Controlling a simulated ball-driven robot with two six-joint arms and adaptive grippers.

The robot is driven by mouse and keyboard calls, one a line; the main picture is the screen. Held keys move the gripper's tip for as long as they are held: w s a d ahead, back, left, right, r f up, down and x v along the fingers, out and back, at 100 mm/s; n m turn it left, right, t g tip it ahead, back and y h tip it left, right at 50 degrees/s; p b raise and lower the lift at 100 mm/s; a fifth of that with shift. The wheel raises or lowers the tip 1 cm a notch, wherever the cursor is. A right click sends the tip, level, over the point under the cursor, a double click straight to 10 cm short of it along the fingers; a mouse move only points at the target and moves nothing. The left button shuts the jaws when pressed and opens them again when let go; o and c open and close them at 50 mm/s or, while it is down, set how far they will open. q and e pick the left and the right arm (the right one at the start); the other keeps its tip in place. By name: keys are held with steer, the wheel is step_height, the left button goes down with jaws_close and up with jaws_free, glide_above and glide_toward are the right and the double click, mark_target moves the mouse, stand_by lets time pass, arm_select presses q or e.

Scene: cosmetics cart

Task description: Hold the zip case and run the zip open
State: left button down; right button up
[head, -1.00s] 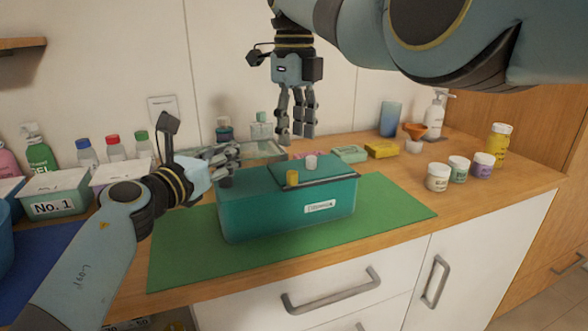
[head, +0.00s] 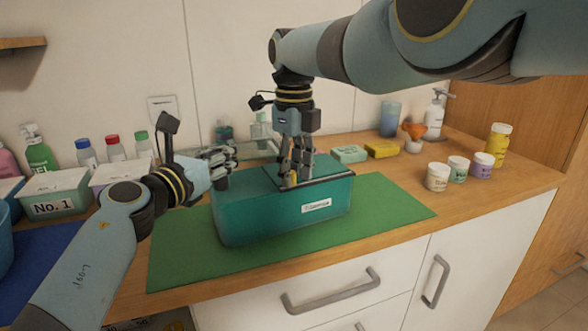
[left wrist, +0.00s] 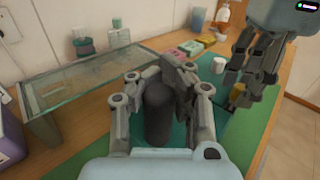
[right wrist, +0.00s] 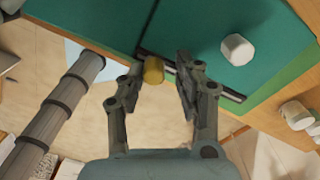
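The zip case (head: 265,217) is a teal box with a label, lying on the green mat. My left gripper (head: 222,163) is at its left end, its fingers closed around a dark grey post (left wrist: 158,112) there. My right gripper (head: 297,175) points down over the case's lid. In the right wrist view a yellow pull (right wrist: 153,70) stands between its parted fingertips, beside a dark zip line (right wrist: 232,94), with a gap at the right finger. A white knob (right wrist: 237,48) shows on the lid; fingers hide it in the head view.
The green mat (head: 395,211) is clear right of the case. Several jars (head: 438,177) stand at the right. Soap boxes (head: 348,153) and a glass shelf (left wrist: 75,85) are behind. Bins and bottles (head: 87,153) stand at the left.

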mark_target(313, 182)
jaws_close()
steer(key=shift+w+d, duration=0.1)
steer(key=shift+d, duration=0.05)
steer(key=d, duration=0.2)
steer(key=w+d, duration=0.1)
steer(key=d, duration=0.1)
steer(key=shift+w, duration=0.1)
steer(key=shift+o, duration=1.9)
jaws_free()
steer(key=shift+a, duration=0.1)
steer(key=shift+r, duration=0.1)
step_height(313, 182, up, 12)
